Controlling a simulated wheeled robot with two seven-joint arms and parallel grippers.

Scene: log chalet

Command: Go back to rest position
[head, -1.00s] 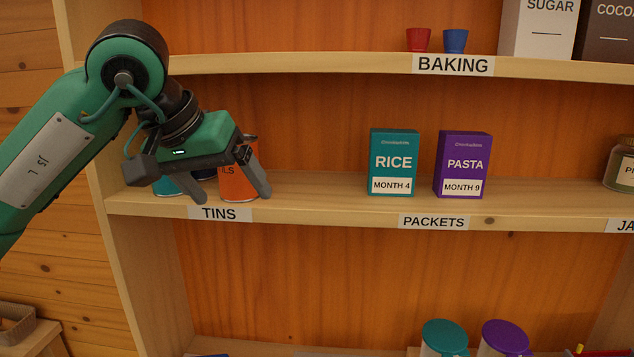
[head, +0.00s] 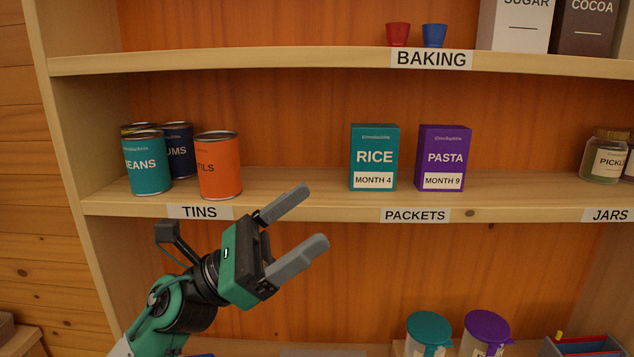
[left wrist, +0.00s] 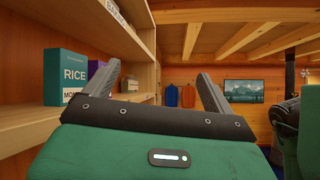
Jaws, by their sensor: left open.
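My left gripper (head: 296,232) is open and empty in the head view. It is in front of the shelf unit, below the TINS label, with its fingers pointing up and to the right. Its two fingers also show apart in the left wrist view (left wrist: 158,88), with nothing between them. My right gripper is not in view.
The middle shelf (head: 290,195) holds several tins, among them an orange tin (head: 219,168) and a teal tin (head: 148,165), a RICE packet (head: 374,158), a PASTA packet (head: 443,158) and jars (head: 605,158). Lidded containers (head: 429,332) stand below. The wrist view shows open room beyond the shelf.

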